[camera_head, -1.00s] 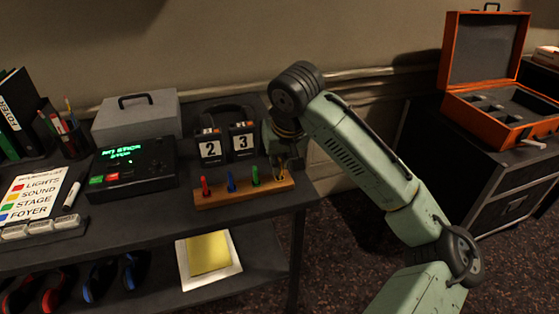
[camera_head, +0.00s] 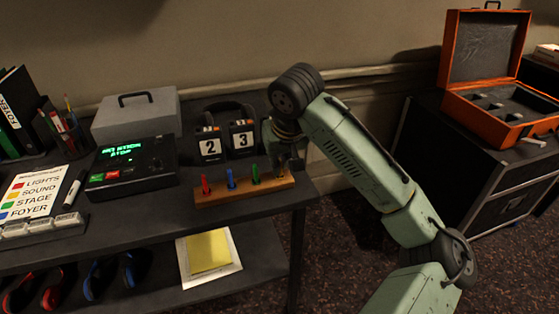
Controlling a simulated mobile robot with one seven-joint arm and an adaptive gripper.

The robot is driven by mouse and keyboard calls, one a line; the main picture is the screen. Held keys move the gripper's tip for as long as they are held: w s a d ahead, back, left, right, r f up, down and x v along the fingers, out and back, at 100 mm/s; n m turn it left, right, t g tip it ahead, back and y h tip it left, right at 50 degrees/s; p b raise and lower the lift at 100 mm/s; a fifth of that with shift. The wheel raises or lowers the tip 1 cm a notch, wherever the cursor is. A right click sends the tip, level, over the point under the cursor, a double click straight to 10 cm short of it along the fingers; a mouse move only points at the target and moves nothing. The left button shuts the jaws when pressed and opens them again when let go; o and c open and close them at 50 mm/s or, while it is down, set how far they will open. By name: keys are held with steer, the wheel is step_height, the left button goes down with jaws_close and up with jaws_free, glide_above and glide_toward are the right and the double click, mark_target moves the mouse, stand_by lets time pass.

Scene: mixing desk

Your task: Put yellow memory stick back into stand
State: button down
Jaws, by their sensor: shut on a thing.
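The wooden stand (camera_head: 244,188) lies near the right end of the desk. A red stick (camera_head: 206,185), a blue stick (camera_head: 231,179) and a green stick (camera_head: 255,174) stand upright in it, in a row. My gripper (camera_head: 290,164) is at the stand's right end, just right of the green stick, pointing down. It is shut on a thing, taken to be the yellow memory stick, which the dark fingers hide. I cannot tell whether that stick touches the stand.
Number cards (camera_head: 225,141) and headphones stand close behind the stand. A black console (camera_head: 133,163) with a green display is to the left. An open orange case (camera_head: 493,118) sits on a cabinet at right. The desk's right edge is close to my gripper.

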steer(key=shift+f, duration=0.2)
steer(key=c, duration=1.7)
jaws_free()
steer(key=shift+r, duration=0.1)
